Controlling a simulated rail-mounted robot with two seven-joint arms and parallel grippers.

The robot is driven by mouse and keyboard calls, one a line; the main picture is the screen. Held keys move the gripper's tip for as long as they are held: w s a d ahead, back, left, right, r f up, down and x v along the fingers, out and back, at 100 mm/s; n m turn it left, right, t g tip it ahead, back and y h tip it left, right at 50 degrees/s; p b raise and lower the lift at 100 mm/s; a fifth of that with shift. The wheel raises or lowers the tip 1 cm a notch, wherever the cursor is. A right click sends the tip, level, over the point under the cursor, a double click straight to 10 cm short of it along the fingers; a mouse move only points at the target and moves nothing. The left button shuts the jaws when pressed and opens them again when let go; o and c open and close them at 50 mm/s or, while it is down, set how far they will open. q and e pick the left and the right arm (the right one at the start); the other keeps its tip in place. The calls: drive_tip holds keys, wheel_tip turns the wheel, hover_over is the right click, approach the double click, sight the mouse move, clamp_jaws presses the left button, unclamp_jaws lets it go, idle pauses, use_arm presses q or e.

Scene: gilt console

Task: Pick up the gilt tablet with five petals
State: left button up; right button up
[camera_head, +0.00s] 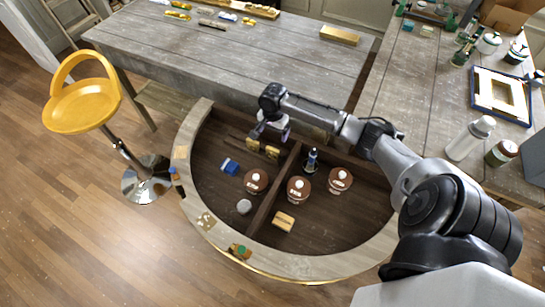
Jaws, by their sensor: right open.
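The semicircular console (200,118) has a pale rim and a dark recessed inside split by a partition (275,190). Two small gold pieces, one on the left (252,144) and one on the right (272,152), lie at the back of its left compartment. A gold-topped block (284,221) lies in the right compartment. Petals are too small to make out, so I cannot tell which piece is the five-petal tablet. My right gripper (270,136) is open over the back of the left compartment, close to the two gold pieces. My left gripper is not in view.
Brown pots with white knobs (299,189), a blue block (230,166), a grey round thing (244,207) and a dark bottle (311,161) stand inside the console. Small pieces, including a speckled tile (206,221), lie on the rim. A yellow stool (82,103) stands left.

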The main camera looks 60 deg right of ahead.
sight(273, 149)
wheel_tip(273, 149, down, 8)
drive_tip(key=shift+r+b, duration=0.15)
drive_tip(key=shift+b, duration=0.6)
drive_tip(key=shift+w+f+b, duration=0.1)
drive_tip(key=shift+f+b, duration=0.75)
drive_tip(key=shift+f, duration=1.8)
drive_tip(key=shift+d, duration=0.1)
drive_tip(key=c, duration=1)
